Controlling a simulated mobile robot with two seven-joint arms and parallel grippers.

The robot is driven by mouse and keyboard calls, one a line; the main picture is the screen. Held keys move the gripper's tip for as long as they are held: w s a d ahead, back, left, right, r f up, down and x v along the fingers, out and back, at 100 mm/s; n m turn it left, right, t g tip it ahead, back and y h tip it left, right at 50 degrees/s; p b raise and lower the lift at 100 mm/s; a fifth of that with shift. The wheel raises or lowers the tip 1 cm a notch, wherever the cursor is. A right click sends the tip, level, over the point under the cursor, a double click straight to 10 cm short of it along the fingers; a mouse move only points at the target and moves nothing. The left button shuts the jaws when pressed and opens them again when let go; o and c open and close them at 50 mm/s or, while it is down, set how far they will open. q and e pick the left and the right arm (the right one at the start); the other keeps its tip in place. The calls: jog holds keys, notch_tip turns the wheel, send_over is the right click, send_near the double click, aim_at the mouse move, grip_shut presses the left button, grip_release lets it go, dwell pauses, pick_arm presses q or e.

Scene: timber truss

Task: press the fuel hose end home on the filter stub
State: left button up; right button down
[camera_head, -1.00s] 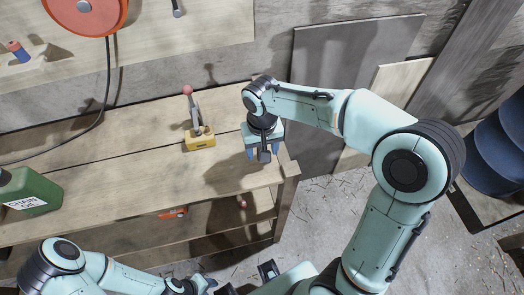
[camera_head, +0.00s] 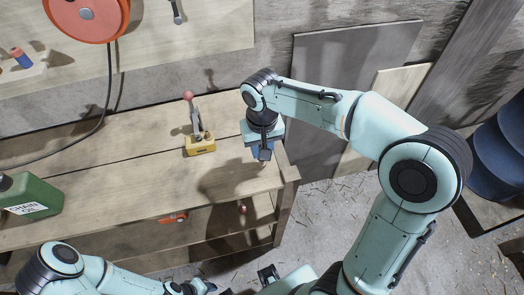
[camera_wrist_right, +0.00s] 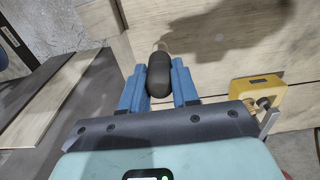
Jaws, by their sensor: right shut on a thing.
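My right gripper (camera_head: 262,152) is over the right end of the wooden bench. Its blue fingers, seen in the right wrist view (camera_wrist_right: 160,88), are shut on a dark rounded piece (camera_wrist_right: 159,72). A small pale tip (camera_wrist_right: 161,47) shows just beyond that piece; I cannot tell whether they are joined. I cannot identify the fuel hose end or the filter stub for certain. My left gripper (camera_head: 190,288) is low in the head view, partly cut off by the bottom edge, its jaws unclear.
The wooden bench (camera_head: 100,160) has clear top around its middle. A yellow-based lever clamp (camera_head: 200,143) stands left of my right gripper. A green chain oil can (camera_head: 32,192) is at far left. A red reel (camera_head: 88,12) hangs above, its dark cord running down.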

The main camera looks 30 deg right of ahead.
pick_arm(q)
jog(key=w+r+p, duration=0.1)
jog(key=r, duration=0.1)
jog(key=w+r+p, duration=0.2)
jog(key=shift+w, duration=0.1)
pick_arm(e)
notch_tip(320, 180, up, 17)
jog(key=c, duration=1.8)
grip_release()
jog(key=shift+f, duration=0.1)
grip_shut()
